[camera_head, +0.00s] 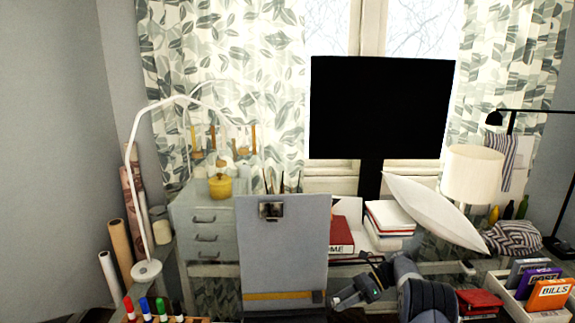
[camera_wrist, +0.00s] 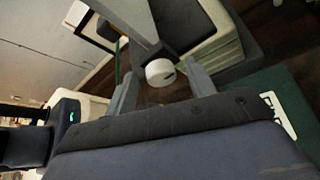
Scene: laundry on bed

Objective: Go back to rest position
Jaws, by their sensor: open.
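My gripper (camera_head: 347,298) shows low in the middle of the head view, in front of the desk and just right of the grey chair back (camera_head: 284,245). My dark arm comes in from the bottom edge to its right. In the wrist view the two grey fingers of my gripper (camera_wrist: 162,90) stand apart, with nothing held. A white round part (camera_wrist: 160,72) on a grey bar shows beyond and between the fingertips. I cannot tell what it belongs to.
The desk holds a black monitor (camera_head: 380,108), a red book (camera_head: 342,235), a white tilted pillow-like shape (camera_head: 432,212) and a lampshade (camera_head: 472,174). A bin of folders (camera_head: 513,306) stands at right. A white lamp (camera_head: 146,270) and markers (camera_head: 146,308) are at left.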

